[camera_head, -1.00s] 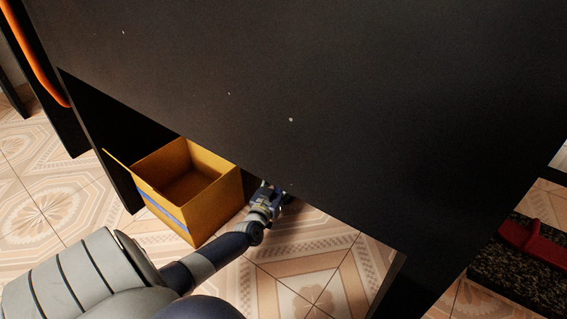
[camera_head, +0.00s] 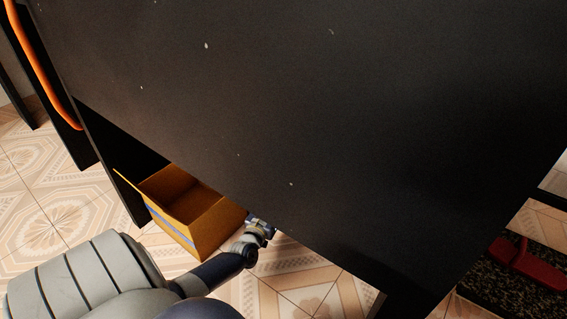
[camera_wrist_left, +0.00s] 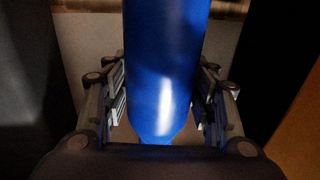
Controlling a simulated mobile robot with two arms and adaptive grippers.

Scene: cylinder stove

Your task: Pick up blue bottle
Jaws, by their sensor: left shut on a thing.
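The blue bottle (camera_wrist_left: 165,60) fills the middle of the left wrist view, between the two fingers of my left gripper (camera_wrist_left: 165,100). My left gripper is shut on it. In the head view my left gripper (camera_head: 262,228) reaches under the edge of a black tabletop, beside an open cardboard box. The bottle is hidden under the tabletop there. My right gripper is in neither view.
The black tabletop (camera_head: 300,100) covers most of the head view above my left arm. The open yellow-brown box (camera_head: 205,235) stands on the tiled floor (camera_head: 60,195) just left of my gripper. A red object (camera_head: 528,265) lies on a dark speckled surface at right.

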